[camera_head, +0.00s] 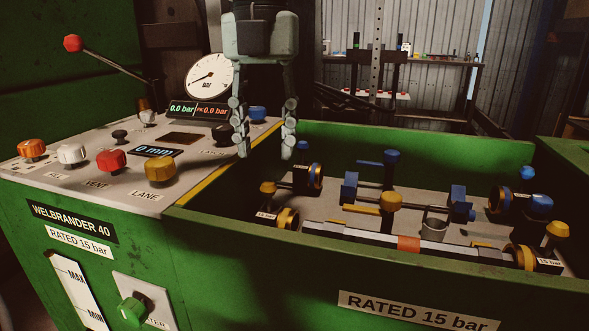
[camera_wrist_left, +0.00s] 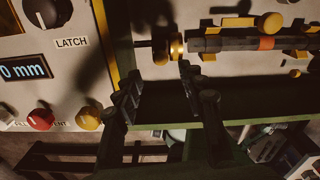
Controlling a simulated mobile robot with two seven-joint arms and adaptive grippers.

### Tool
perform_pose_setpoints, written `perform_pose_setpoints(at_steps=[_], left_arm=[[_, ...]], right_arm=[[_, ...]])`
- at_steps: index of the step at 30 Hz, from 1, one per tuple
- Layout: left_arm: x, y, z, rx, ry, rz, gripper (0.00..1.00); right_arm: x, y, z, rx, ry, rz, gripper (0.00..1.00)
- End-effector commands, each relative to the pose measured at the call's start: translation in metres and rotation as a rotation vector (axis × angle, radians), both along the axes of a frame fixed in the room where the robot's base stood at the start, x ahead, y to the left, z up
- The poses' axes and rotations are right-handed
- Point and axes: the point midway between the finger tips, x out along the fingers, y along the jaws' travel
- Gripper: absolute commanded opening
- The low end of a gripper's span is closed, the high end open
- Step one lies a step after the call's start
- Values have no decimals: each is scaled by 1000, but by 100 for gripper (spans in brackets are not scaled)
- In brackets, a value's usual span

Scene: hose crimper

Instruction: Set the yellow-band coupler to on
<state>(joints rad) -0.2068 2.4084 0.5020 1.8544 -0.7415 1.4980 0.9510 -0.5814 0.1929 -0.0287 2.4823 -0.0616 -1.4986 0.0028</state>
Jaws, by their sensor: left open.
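The yellow-band coupler (camera_head: 288,218) is a dark cylinder with a yellow ring at the near left of the green bay. A yellow knob (camera_head: 268,188) stands just above and left of it. In the left wrist view a gold-ringed coupler (camera_wrist_left: 176,46), which looks like the same one, lies just beyond the fingertips. My left gripper (camera_head: 265,153) points down, open and empty, behind and above the coupler in the head view. Its two fingers also show in the left wrist view (camera_wrist_left: 158,75). No contact with the coupler is visible. My right gripper is not in view.
A hose assembly (camera_head: 408,243) runs right from the coupler to another yellow-banded fitting (camera_head: 525,257). Blue-knobbed fittings (camera_head: 540,203) stand farther back. The bay's green front wall (camera_head: 400,262) rises close by. The control panel (camera_head: 110,185) with several knobs is at left.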

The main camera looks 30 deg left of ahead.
Motion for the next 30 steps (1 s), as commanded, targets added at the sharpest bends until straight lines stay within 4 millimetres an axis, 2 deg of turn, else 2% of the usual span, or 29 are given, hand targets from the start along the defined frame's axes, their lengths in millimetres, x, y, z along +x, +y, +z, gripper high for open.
perform_pose_setpoints(at_steps=[5, 13, 18, 29, 30], left_arm=[[0, 0, -10, -1, 2, -1, 40], [-1, 0, -53, -2, 2, -1, 40], [-1, 0, -72, -2, 0, 0, 40], [0, 0, -78, -1, -2, 1, 40], [0, 0, -78, -1, -2, 1, 37]], right_arm=[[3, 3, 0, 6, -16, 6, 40], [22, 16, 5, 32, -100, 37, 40], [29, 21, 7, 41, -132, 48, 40], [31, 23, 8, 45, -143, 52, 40], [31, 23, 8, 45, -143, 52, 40]])
